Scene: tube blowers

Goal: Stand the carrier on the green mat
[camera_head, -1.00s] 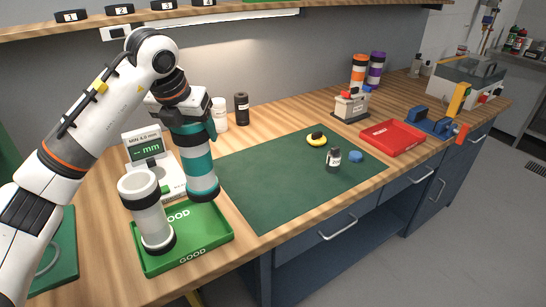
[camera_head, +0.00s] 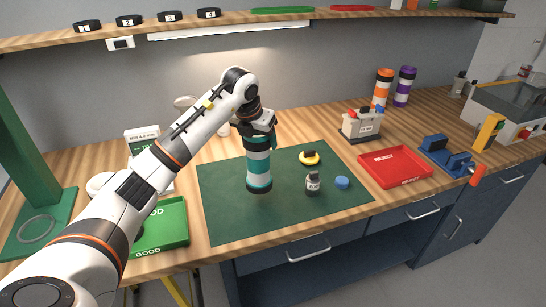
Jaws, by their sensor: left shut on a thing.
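The carrier (camera_head: 258,166), a white and teal cylinder with dark end rings, is upright over the left-middle part of the green mat (camera_head: 225,215). Its lower end appears at or just above the mat; I cannot tell if it touches. My left gripper (camera_head: 257,126) is shut on its upper end from above. My right gripper is not in view.
On the mat to the right are a small dark bottle (camera_head: 313,183), a blue cap (camera_head: 342,183) and a yellow-and-black ring (camera_head: 309,158). A green GOOD tray (camera_head: 172,240) is at left, partly hidden by my arm. A red REJECT tray (camera_head: 397,168) lies right.

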